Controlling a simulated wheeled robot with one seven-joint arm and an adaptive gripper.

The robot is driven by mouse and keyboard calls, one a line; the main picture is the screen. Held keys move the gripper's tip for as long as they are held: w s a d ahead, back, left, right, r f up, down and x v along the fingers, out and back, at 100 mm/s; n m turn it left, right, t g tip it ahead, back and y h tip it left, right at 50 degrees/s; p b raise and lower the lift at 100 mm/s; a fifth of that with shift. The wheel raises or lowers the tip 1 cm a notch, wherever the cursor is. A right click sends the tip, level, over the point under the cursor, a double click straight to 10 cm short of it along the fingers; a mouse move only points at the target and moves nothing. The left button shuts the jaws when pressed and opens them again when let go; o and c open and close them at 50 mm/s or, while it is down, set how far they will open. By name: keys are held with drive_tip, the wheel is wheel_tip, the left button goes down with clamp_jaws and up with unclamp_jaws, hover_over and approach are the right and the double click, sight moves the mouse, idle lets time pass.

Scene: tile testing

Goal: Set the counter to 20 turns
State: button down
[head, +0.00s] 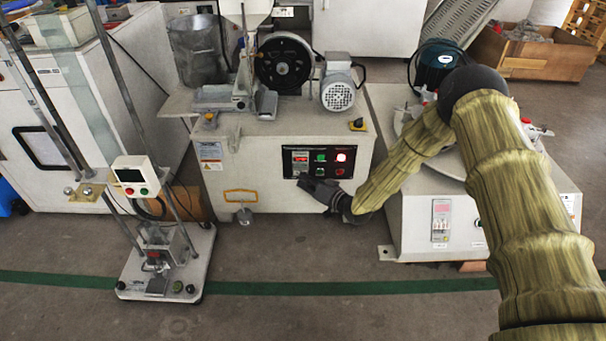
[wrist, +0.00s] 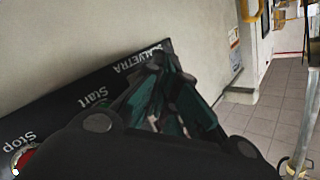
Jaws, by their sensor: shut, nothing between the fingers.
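The counter (head: 300,157) is a small unit with a red face at the left of a black control panel (head: 331,148) on the front of a cream machine. Its digits are too small to read. My gripper (head: 303,181) is shut and empty, just below the counter at the panel's lower left edge. I cannot tell whether it touches the panel. In the wrist view the panel (wrist: 60,112) is tilted, with upside-down "Start" and "Stop" labels. My gripper's fingers (wrist: 158,62) are close to the panel there, and I cannot make out the counter.
A red button (wrist: 22,160) shows near "Stop". A test stand (head: 165,255) stands front left; a second machine (head: 440,220) stands right.

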drive_tip(key=shift+s, duration=0.1)
drive_tip(key=shift+s+p, duration=0.45)
drive_tip(key=shift+s, duration=0.25)
drive_tip(key=s+p, duration=0.2)
drive_tip(key=s, duration=0.3)
idle(0.7)
idle(1.8)
drive_tip(key=s+m+h, duration=0.1)
drive_tip(key=m, duration=0.4)
drive_tip(key=s+r+m+g+h, duration=0.1)
drive_tip(key=m, duration=0.4)
drive_tip(key=s+m+h+b, duration=0.1)
drive_tip(key=m, duration=0.4)
drive_tip(key=shift+s+a+r+g, duration=0.3)
drive_tip(key=shift+s+a+r, duration=0.1)
